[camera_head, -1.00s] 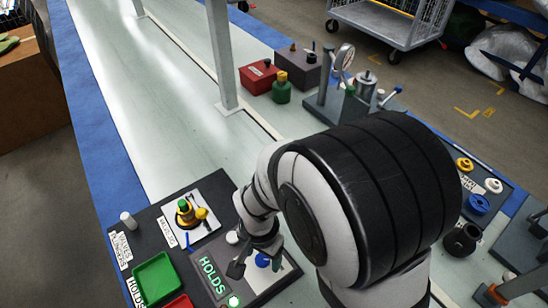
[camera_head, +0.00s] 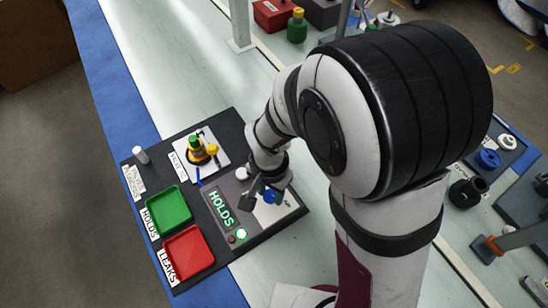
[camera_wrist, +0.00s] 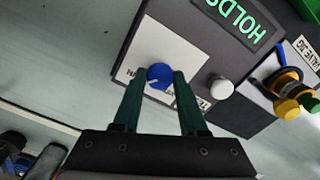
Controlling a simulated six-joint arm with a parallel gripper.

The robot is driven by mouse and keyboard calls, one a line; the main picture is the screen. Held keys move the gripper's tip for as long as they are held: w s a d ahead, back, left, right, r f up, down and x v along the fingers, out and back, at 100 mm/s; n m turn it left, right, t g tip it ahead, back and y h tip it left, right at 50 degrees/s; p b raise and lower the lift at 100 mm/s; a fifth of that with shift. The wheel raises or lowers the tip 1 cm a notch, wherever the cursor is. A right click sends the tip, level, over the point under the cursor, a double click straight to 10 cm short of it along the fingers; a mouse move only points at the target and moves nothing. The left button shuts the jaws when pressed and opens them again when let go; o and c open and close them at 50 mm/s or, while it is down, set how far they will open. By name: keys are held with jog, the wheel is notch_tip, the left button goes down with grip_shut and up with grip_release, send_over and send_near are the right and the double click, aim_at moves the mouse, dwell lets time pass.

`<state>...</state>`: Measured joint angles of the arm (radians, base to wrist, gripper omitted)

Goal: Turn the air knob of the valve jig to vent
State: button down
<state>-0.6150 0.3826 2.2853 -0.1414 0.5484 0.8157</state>
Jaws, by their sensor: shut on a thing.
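The blue air knob (camera_wrist: 160,76) sits on a pale plate of the valve jig (camera_head: 285,222), with a small pale mark on its face. In the wrist view my gripper (camera_wrist: 161,71) has one dark green finger on each side of the knob and is shut on it. In the head view my gripper (camera_head: 262,190) is over the jig and partly covers the blue knob (camera_head: 270,197). The labels around the knob are partly hidden by the fingers, so I cannot tell which one the mark points at. The jig's display (camera_head: 221,208) reads HOLDS in green.
A white knob (camera_wrist: 220,87) stands close beside my gripper. A valve with yellow and green parts (camera_head: 197,150) sits on a white plate. A green tray (camera_head: 167,211) and a red tray (camera_head: 189,251) lie left of the jig. A lit green lamp (camera_head: 241,234) is below the display.

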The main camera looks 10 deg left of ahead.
jog(key=n, duration=0.3)
jog(key=shift+n, duration=0.4)
jog(key=n, duration=0.4)
jog(key=shift+n, duration=0.3)
jog(key=n, duration=0.4)
jog(key=shift+n, duration=2.4)
jog(key=shift+c, duration=2.2)
grip_release()
